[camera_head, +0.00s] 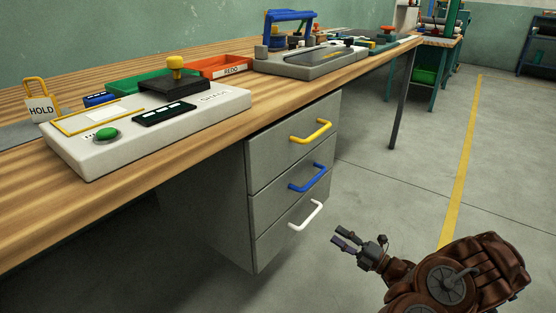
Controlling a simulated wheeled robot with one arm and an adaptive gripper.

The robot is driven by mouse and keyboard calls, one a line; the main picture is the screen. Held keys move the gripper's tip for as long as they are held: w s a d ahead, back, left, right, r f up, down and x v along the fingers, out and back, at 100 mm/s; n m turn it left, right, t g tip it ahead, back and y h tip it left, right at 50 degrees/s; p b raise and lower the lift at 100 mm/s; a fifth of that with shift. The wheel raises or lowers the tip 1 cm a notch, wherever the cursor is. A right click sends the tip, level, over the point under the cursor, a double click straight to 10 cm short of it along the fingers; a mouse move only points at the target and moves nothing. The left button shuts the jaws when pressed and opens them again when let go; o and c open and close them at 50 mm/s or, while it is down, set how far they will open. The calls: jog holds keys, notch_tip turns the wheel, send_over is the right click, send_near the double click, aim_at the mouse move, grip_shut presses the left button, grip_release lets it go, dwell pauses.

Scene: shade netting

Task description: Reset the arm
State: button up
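My arm, brown and dark, shows at the lower right, over the grey floor. My gripper (344,241) is at its left end, pointing left toward the drawer unit. Its two dark fingers are apart, with a gap between the tips, and I see nothing held in them. It appears just right of and below the white handle (306,215) of the bottom drawer and does not visibly touch it. How far it is from the drawers in depth is hard to tell.
A grey drawer unit (220,195) with yellow, blue and white handles stands under a wooden bench (30,220). The right floor is open.

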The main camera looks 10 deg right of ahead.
jog(key=s+a+r+n+g+y+p, duration=0.1)
jog(key=a+r+n+g+y+p, duration=0.3)
jog(key=a+r+n, duration=0.5)
jog(key=s+a+r+n+g+y+p, duration=0.15)
jog(key=a+r+n+g+p, duration=0.45)
jog(key=r, duration=0.6)
jog(key=s+a+r+n+g+h+p, duration=0.4)
jog(key=s+a+r+n+g+p, duration=0.45)
jog(key=s+a+r+n, duration=0.55)
jog(key=s+d+r+n+g+h+p, duration=0.2)
jog(key=s+r+n+h+p, duration=0.55)
jog(key=s+r+p, duration=0.4)
jog(key=s+d+r+n+t+h+p, duration=0.3)
jog(key=s+d+r+n+h+p, duration=0.4)
jog(key=s+d+r+n+p, duration=0.1)
jog(key=shift+s+d+r+n+p, duration=0.35)
jog(key=shift+d+r+n+p, duration=0.4)
jog(key=shift+d+r+p, duration=0.65)
